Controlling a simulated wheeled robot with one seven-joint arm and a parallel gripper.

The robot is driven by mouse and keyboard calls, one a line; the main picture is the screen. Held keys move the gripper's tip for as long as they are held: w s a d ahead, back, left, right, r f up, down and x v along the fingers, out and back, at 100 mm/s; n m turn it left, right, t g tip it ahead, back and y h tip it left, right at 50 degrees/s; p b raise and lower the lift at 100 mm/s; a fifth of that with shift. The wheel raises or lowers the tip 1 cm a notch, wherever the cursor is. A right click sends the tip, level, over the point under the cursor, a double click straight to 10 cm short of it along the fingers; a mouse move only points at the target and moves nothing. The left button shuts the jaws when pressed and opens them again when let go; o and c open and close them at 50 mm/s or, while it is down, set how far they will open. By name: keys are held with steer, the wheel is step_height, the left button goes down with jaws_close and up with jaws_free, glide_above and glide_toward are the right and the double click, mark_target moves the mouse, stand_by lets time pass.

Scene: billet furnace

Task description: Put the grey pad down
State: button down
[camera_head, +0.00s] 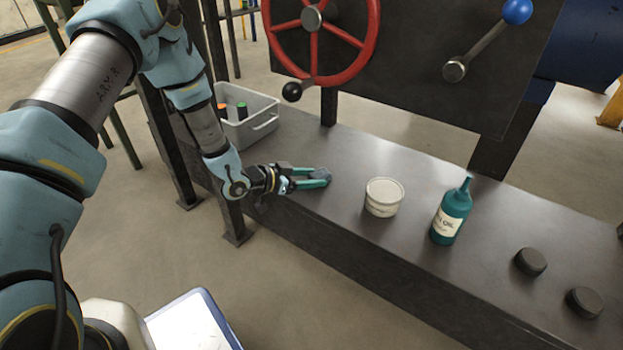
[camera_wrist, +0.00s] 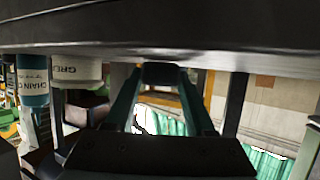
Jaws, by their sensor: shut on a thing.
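My gripper (camera_head: 311,179) reaches out low over the left part of the dark bench top (camera_head: 345,232), left of the white tub. Its teal fingers are shut on the small dark grey pad (camera_head: 320,174), held at the fingertips. In the wrist view the pad (camera_wrist: 160,73) sits between the finger ends, right by the bench surface (camera_wrist: 200,35), which fills the top of that view. I cannot tell whether the pad touches the bench.
A white tub (camera_head: 383,197) and a teal oil bottle (camera_head: 451,212) stand to the right. Two dark round pucks (camera_head: 530,261) (camera_head: 584,301) lie farther right. A grey bin (camera_head: 248,118) stands behind my gripper. A red handwheel (camera_head: 320,38) and a blue-knobbed lever (camera_head: 487,42) rise behind the bench.

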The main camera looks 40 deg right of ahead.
steer(key=shift+f, duration=0.15)
steer(key=shift+c, duration=1.2)
jaws_free()
steer(key=shift+a+r, duration=0.3)
steer(key=shift+r, duration=0.05)
steer(key=p+v, duration=0.4)
steer(key=v, duration=0.7)
steer(key=shift+a, duration=0.2)
